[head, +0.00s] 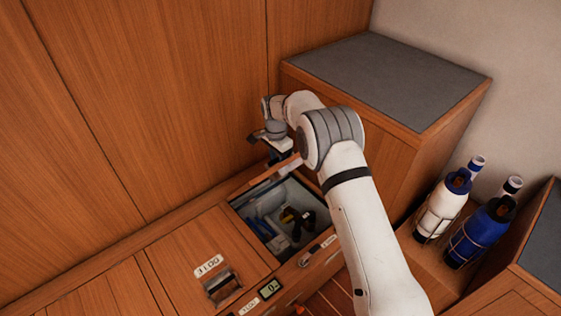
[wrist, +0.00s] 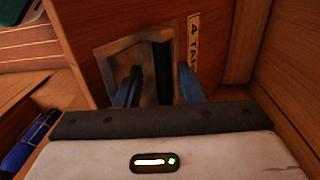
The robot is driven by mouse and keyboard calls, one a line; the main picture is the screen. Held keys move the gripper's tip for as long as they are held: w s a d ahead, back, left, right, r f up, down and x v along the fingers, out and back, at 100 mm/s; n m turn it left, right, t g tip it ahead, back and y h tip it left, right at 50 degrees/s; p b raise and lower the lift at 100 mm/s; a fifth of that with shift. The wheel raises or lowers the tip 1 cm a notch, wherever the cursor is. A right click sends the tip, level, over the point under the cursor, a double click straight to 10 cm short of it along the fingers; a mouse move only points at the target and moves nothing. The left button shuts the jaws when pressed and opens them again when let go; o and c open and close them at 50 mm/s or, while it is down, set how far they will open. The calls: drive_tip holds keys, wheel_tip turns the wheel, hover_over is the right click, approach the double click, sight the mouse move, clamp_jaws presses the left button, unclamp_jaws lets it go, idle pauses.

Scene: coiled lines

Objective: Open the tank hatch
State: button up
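The tank hatch (wrist: 110,30) is a wooden panel with a partly hidden label reading "4 TA" (wrist: 194,40). It has a grey recessed pull with a dark bar (wrist: 163,72). In the head view the hatch shows only as a narrow strip (head: 290,166), raised at the back of the open compartment (head: 238,208). My gripper (wrist: 158,88) has its two fingers on either side of the bar, spread, with gaps visible. In the head view my gripper (head: 277,156) is above the compartment's back edge; its fingertips are mostly hidden.
Blue and black-yellow items (head: 292,217) lie in the compartment. A closed wooden hatch (head: 205,250) with a latch is to its left. A grey-topped cabinet (head: 390,80) stands behind right of my arm. White (head: 440,205) and blue (head: 482,235) bottles stand at right.

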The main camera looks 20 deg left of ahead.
wheel_tip(320, 180, up, 7)
drive_tip(key=shift+w+a+r+p, duration=0.15)
drive_tip(key=shift+p, duration=0.2)
drive_tip(key=shift+r, duration=0.15)
drive_tip(key=shift+r, duration=0.1)
drive_tip(key=w+a+r+p, duration=0.3)
drive_tip(key=a+r+p, duration=0.2)
drive_tip(key=p, duration=0.6)
drive_tip(key=shift+w+a+r+p, duration=0.2)
drive_tip(key=shift+a+r+p, duration=0.1)
drive_tip(key=shift+r+p, duration=0.15)
idle(0.7)
